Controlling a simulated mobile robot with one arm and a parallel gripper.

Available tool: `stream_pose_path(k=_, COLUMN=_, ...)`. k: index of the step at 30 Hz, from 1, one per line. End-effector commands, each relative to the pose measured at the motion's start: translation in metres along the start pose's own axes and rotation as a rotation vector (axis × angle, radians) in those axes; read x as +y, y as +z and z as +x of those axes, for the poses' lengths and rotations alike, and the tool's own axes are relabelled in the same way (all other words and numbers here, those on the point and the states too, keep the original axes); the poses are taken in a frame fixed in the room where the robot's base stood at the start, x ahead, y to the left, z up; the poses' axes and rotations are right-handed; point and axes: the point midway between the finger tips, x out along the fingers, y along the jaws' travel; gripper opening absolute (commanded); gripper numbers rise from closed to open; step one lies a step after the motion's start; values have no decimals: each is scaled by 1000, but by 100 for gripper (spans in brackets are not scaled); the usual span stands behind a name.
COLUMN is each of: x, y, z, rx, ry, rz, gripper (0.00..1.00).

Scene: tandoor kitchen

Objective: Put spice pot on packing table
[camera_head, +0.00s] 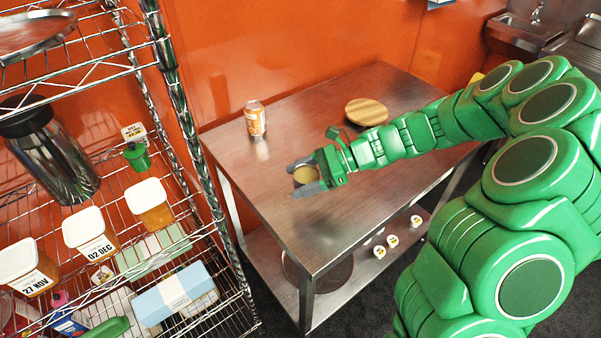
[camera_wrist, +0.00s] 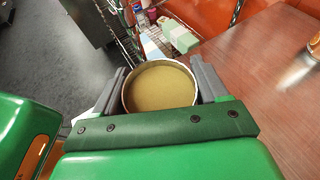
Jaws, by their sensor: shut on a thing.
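The spice pot (camera_head: 305,175) is a small round pot with yellow-brown contents. In the wrist view the pot (camera_wrist: 160,88) sits upright between both grey fingers, its open top facing the camera. My gripper (camera_head: 307,180) is shut on it. The packing table (camera_head: 290,220) is a steel table with a brownish top against the orange wall. In the head view the pot appears over the left front part of the tabletop. I cannot tell whether its base touches the top. In the wrist view the tabletop (camera_wrist: 262,75) lies to the right of the pot.
An orange can (camera_head: 255,119) stands at the table's back left, and a round wooden board (camera_head: 366,112) lies further right. A wire rack (camera_head: 180,215) with tubs and boxes stands left of the table. Several small white items (camera_head: 392,241) are on the lower shelf. The tabletop's middle is clear.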

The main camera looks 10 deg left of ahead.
Motion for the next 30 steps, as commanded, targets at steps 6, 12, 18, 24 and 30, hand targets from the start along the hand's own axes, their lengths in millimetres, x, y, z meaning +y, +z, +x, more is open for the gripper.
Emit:
stream_pose_path(k=6, x=0, y=-11, z=5, rx=-2, ry=0, rz=0, gripper=41)
stream_pose_path(k=12, x=2, y=-28, z=12, rx=-2, ry=3, rz=0, gripper=41)
stream_pose_path(k=18, x=2, y=-45, z=19, rx=-3, ry=3, rz=3, gripper=41)
stream_pose_path(k=24, x=2, y=-56, z=24, rx=-2, ry=1, rz=0, gripper=41)
stream_pose_path(k=30, x=2, y=-58, z=24, rx=0, ry=0, rz=-1, gripper=41)
